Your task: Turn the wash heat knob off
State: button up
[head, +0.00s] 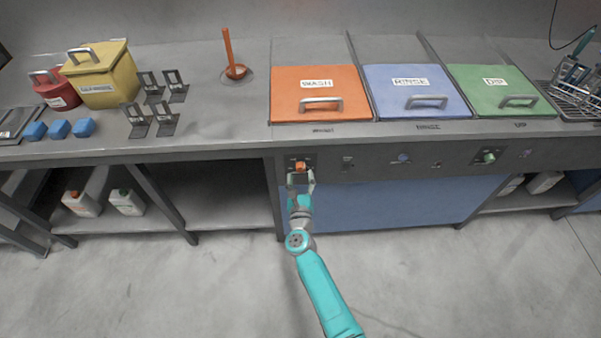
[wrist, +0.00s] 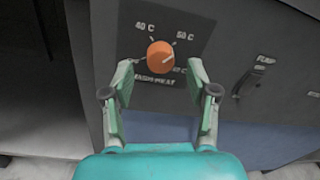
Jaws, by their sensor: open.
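The wash heat knob (wrist: 160,56) is a round orange dial on the dark front panel. A light pointer line on it points roughly to the right. Labels reading 40 C and what looks like 50 C stand above it; other marks are partly covered by my fingers. In the head view the knob (head: 300,166) is below the orange wash lid (head: 330,85). My gripper (head: 301,180) is open in front of the panel, its fingers on either side of the knob in the wrist view (wrist: 160,68). I cannot tell whether they touch it.
A dark pump switch (wrist: 245,88) sits to the right of the knob. Further right are a blue knob (head: 403,159) and a green knob (head: 489,157). The counter edge overhangs the panel. The floor (head: 180,280) in front is clear.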

aim_at(301, 167)
jog(key=shift+w, duration=1.25)
jog(key=shift+d, duration=0.1)
grip_shut()
